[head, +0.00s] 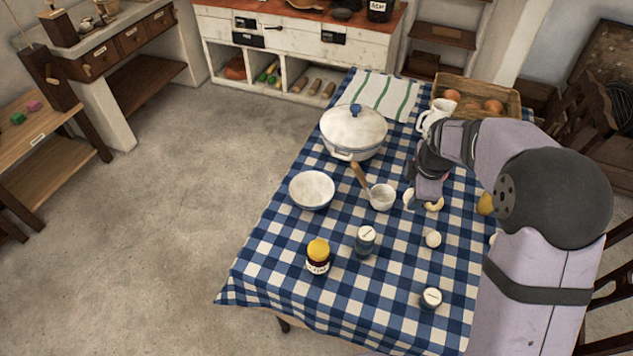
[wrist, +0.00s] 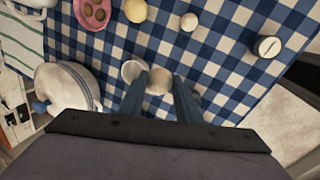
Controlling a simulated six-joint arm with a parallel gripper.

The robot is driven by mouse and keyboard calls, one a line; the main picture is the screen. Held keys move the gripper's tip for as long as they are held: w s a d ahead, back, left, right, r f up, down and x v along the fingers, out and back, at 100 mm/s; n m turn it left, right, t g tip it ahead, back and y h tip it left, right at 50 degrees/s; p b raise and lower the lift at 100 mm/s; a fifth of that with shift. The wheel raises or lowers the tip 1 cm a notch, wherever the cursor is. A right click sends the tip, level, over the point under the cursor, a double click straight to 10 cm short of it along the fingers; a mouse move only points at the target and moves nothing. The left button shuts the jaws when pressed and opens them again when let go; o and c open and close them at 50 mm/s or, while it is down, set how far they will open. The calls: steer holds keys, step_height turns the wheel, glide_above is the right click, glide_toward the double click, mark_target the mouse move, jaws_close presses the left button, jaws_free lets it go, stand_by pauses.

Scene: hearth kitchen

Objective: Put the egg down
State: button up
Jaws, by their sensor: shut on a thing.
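My gripper (wrist: 159,90) is shut on a pale beige egg (wrist: 158,82), which sits between the blue fingertips in the wrist view. In the head view my gripper (head: 420,190) is low over the blue-checked table, right of a small white cup (head: 382,198) with a wooden spoon. A pale shape (head: 408,198) beside the fingers there is probably the held egg. The white rim of a cup (wrist: 129,70) shows just left of the egg in the wrist view. I cannot tell whether the egg touches the cloth.
A lidded white pot (head: 353,132), a white bowl (head: 312,190), a yellow-lidded jar (head: 318,257) and a blue-grey jar (head: 365,241) stand around. A white ball (head: 433,239) and a pale yellow round thing (wrist: 135,10) lie nearby. Checked cloth (wrist: 225,75) is clear to the right.

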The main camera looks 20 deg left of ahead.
steer(key=s+a+r+n+g+y+p, duration=0.1)
steer(key=s+a+r+n+p, duration=0.1)
steer(key=a+n, duration=0.4)
steer(key=s+a+r+n+g+y+p, duration=0.1)
steer(key=s+a+n+p, duration=0.2)
steer(key=a, duration=0.4)
steer(key=w+a+f+b, duration=0.4)
steer(key=a+b, duration=0.2)
steer(key=a, duration=0.1)
steer(key=w+a+f+m+t+b, duration=0.1)
steer(key=w+a+f+b, duration=0.3)
steer(key=a+b, duration=0.2)
steer(key=shift+a+m, duration=0.3)
steer(key=shift+a, duration=0.5)
steer(key=p, duration=0.2)
glide_above(311, 197)
steer(key=s+d, duration=0.1)
steer(key=shift+d+f, duration=0.1)
steer(key=shift+f, duration=4.85)
steer(key=shift+f+b, duration=0.1)
steer(key=shift+b, duration=0.3)
